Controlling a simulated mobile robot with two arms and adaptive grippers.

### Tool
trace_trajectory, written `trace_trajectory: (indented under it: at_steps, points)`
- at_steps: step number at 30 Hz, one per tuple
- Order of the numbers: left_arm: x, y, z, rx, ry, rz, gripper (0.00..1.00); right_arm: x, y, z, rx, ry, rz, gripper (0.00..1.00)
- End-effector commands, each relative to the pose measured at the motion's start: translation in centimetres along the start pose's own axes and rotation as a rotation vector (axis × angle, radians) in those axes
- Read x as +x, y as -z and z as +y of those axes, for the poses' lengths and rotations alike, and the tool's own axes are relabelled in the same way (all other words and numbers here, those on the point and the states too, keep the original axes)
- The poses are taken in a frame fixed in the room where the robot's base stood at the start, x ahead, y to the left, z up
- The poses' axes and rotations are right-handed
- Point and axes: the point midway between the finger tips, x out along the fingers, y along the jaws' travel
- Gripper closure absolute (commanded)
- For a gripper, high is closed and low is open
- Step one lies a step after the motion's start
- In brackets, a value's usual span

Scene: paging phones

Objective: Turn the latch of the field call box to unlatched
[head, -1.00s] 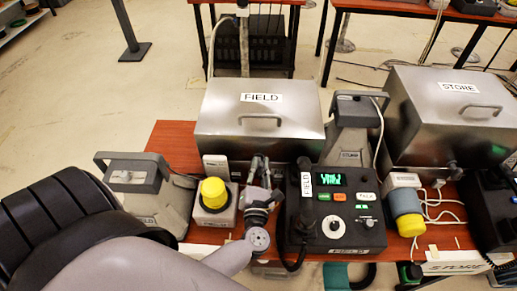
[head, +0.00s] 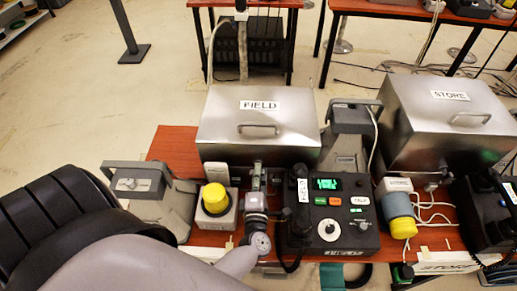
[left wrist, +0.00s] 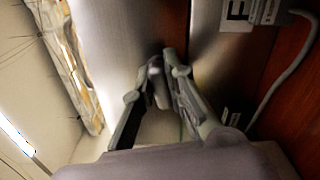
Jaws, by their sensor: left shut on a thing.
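The field call box (head: 259,128) is a brushed metal box with a lid handle and a FIELD label, in the middle of the head view. Its lid is down. My left gripper (head: 257,172) is at the middle of the box's front, below the lid handle. In the left wrist view the two fingers (left wrist: 160,74) close in on a small grey latch (left wrist: 158,91) at the box front. The gripper is shut on it. The fingers hide most of the latch, so its exact angle cannot be told. My right gripper is not in view.
A FIELD phone console (head: 333,228) stands just right of the gripper, with its handset upright. A yellow-capped unit (head: 215,199) stands close on the left. A metal STORE box (head: 450,120) is at the right. Grey stands flank the field box.

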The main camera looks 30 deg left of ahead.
Motion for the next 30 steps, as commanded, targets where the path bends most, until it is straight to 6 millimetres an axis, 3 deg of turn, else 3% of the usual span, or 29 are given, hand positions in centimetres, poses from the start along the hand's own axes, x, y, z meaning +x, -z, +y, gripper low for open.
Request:
trace_trajectory:
  at_steps: [12, 29, 30]
  points:
    - [-0.05, -0.04, -0.14, 0.185, 0.002, -0.001, 1.0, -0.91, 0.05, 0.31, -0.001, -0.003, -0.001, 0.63]
    - [-0.06, -0.01, -0.24, 0.213, 0.003, -0.002, 1.0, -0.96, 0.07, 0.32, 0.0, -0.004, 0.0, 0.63]
    - [-0.06, 0.0, -0.24, 0.213, 0.003, -0.002, 0.85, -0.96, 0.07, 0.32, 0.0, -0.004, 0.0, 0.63]
